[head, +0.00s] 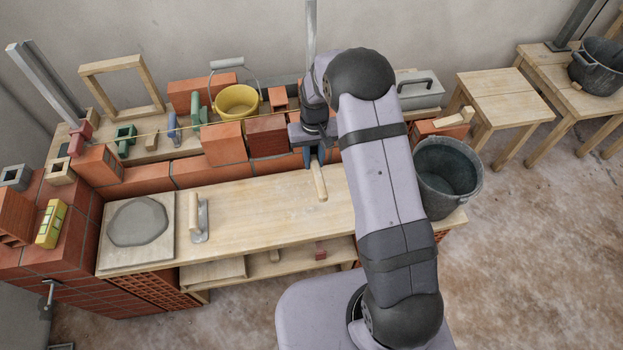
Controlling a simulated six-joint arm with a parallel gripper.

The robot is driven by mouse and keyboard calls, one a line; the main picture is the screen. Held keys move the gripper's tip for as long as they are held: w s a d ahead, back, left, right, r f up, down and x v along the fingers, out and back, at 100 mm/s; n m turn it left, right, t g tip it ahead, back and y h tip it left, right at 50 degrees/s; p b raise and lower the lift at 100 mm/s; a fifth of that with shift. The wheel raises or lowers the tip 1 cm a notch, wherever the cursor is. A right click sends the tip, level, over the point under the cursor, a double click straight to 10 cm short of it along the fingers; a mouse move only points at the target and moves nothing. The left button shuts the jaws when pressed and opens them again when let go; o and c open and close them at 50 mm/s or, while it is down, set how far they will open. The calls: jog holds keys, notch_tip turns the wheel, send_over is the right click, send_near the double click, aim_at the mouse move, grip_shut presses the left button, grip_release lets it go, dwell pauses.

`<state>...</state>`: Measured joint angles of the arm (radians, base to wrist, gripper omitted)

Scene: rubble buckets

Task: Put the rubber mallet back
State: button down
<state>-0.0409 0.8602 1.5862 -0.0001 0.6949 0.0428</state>
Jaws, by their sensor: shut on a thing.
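My gripper (314,162) is over the back part of the wooden bench top, pointing down, with its blue fingers shut on a tool with a pale wooden handle (319,184). The handle slants down toward the front of the bench. I take this tool to be the rubber mallet, but its head is hidden behind my gripper and arm. I cannot tell whether the handle touches the bench top (262,215).
A low brick wall (198,173) with loose bricks runs behind the bench. A yellow bucket (238,103) stands behind it. A dark bucket (448,178) is at right. A trowel (199,222) and a mortar board (110,258) are at left. The bench's middle is clear.

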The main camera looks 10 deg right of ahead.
jog(key=shift+f+p, duration=0.85)
jog(key=shift+f, duration=4.05)
jog(key=shift+f, duration=0.15)
jog(key=c, duration=1.6)
grip_release()
jog(key=shift+o, duration=0.2)
